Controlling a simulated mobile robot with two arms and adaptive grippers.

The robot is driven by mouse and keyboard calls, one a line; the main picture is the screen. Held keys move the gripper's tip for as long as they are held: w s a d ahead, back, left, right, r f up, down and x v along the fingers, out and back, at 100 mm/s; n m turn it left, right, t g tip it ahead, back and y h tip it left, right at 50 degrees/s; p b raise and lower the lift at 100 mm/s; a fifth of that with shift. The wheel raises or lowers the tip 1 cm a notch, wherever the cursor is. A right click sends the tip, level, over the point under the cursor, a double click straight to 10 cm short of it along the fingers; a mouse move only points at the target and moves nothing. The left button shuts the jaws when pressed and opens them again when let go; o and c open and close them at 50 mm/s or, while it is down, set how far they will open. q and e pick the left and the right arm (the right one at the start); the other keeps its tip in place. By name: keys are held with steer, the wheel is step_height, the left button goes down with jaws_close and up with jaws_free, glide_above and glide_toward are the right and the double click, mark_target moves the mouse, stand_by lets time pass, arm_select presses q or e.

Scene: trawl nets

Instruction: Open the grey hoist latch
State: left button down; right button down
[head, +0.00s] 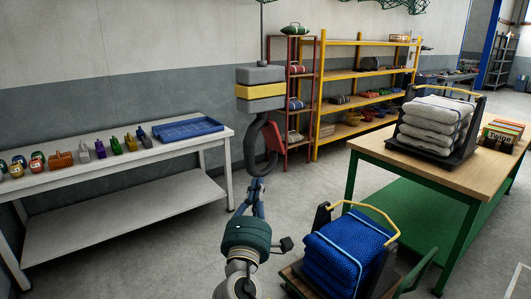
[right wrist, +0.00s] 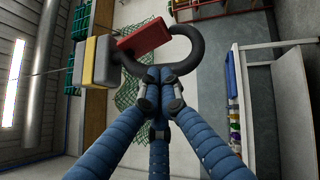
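The hoist (head: 260,88) hangs on a thin cable in the middle of the head view, a grey block with a yellow band. Its dark hook (head: 251,150) hangs below, with a red latch (head: 272,136) on the right side. In the right wrist view the red latch (right wrist: 143,34) spans from near the block to the hook's tip and looks closed. My right gripper (head: 257,180) is just under the hook. Its blue fingers (right wrist: 158,75) are together at the hook's lower curve; whether they touch it I cannot tell. My left gripper is not in view.
A white bench (head: 100,178) with small coloured items and a blue tray (head: 187,129) stands left. A cart with folded blue net (head: 345,250) is close at lower right. A wooden-topped table (head: 440,165) carries white nets (head: 435,122). Shelves stand behind.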

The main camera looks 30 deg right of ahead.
steer(key=p, duration=0.4)
glide_toward(274, 144)
steer(key=w, duration=0.3)
steer(key=shift+w+d+r+p, duration=0.1)
steer(key=shift+d+r+p, duration=0.3)
steer(key=shift+d, duration=0.35)
steer(key=shift+w+d+r+p, duration=0.1)
steer(key=shift+d+r+p, duration=0.25)
steer(key=shift+d, duration=0.4)
steer(key=shift+w, duration=0.1)
